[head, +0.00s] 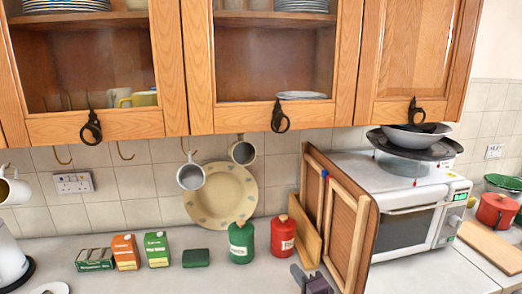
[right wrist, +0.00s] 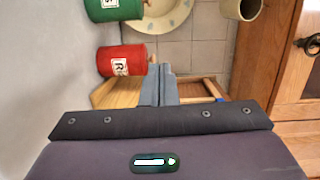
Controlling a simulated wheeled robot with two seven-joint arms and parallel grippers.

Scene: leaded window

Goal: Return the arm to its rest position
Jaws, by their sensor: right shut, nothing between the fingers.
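My right gripper (head: 312,280) shows at the bottom edge of the head view, over the counter and just left of the leaning wooden boards (head: 345,225). In the right wrist view its two fingers (right wrist: 158,85) are together with nothing between them. Most of my right arm is out of the head view. My left gripper is in neither view.
A red canister (head: 283,236) and a green canister (head: 241,242) stand on the counter (head: 215,275) behind my right gripper. A white microwave (head: 405,215) stands right of the boards. Wooden wall cabinets (head: 198,70) hang above, with mugs (head: 190,177) on hooks below.

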